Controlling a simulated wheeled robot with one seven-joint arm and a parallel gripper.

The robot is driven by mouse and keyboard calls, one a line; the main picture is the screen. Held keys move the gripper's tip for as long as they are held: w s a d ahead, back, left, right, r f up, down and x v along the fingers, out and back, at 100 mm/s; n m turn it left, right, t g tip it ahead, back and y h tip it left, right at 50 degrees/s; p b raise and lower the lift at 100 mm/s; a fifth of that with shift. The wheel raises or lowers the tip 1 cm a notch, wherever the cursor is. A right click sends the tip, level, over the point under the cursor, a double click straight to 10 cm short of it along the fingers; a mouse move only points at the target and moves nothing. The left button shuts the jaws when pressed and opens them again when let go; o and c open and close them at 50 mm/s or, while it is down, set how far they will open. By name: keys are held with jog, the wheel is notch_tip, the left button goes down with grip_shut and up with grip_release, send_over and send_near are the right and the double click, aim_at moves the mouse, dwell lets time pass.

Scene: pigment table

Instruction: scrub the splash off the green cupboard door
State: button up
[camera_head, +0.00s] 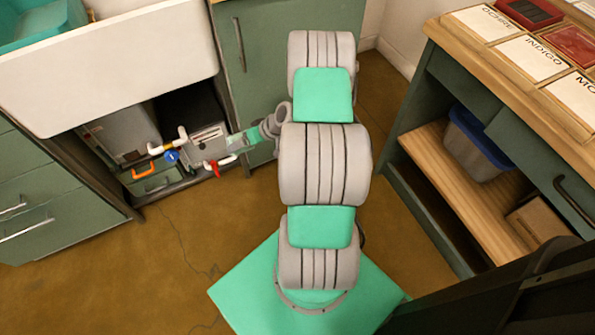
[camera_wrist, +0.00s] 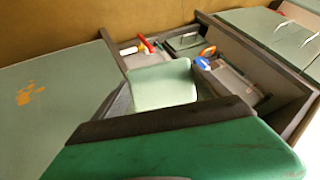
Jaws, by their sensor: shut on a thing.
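The splash (camera_wrist: 30,94) is a patch of orange-yellow marks on the green cupboard door (camera_wrist: 55,120), at the left in the wrist view. In the head view the door (camera_head: 265,60) is partly hidden by my arm, and no splash shows there. My gripper (camera_head: 240,140) is low in front of the cupboards, beside the open compartment. In the wrist view my gripper (camera_wrist: 163,108) appears shut on a pale green block (camera_wrist: 162,84). The block looks apart from the splash, to its right in the picture. Its far side and the grip contact are partly hidden.
An open under-sink compartment (camera_head: 185,110) holds pipes with red, blue and orange parts beside my gripper. A white sink front (camera_head: 110,65) overhangs it. A workbench with a wooden top (camera_head: 465,55) and a blue bin (camera_head: 475,145) stands right. Brown floor (camera_head: 160,265) is clear.

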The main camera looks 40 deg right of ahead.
jog(key=s+d+f+m+t+h+b, duration=0.3)
jog(key=d+f+b, duration=0.4)
jog(key=d+f, duration=0.25)
jog(key=s+d+f+m+t+h+b, duration=0.2)
jog(key=d+f+m+t+h+b, duration=0.15)
jog(key=d+f+b, duration=0.5)
jog(key=shift+n+y, duration=0.45)
jog(key=shift+d+f+p+x, duration=0.1)
jog(key=shift+d+x, duration=0.1)
jog(key=shift+x, duration=0.75)
jog(key=shift+d+f+p+x, duration=0.1)
jog(key=shift+d+x, duration=0.1)
jog(key=shift+x, duration=0.75)
jog(key=shift+d+f+p+x, duration=0.1)
jog(key=shift+d+x, duration=0.1)
jog(key=shift+x, duration=0.75)
jog(key=shift+w+d, duration=0.25)
jog(key=shift+w, duration=0.55)
jog(key=shift+d, duration=0.1)
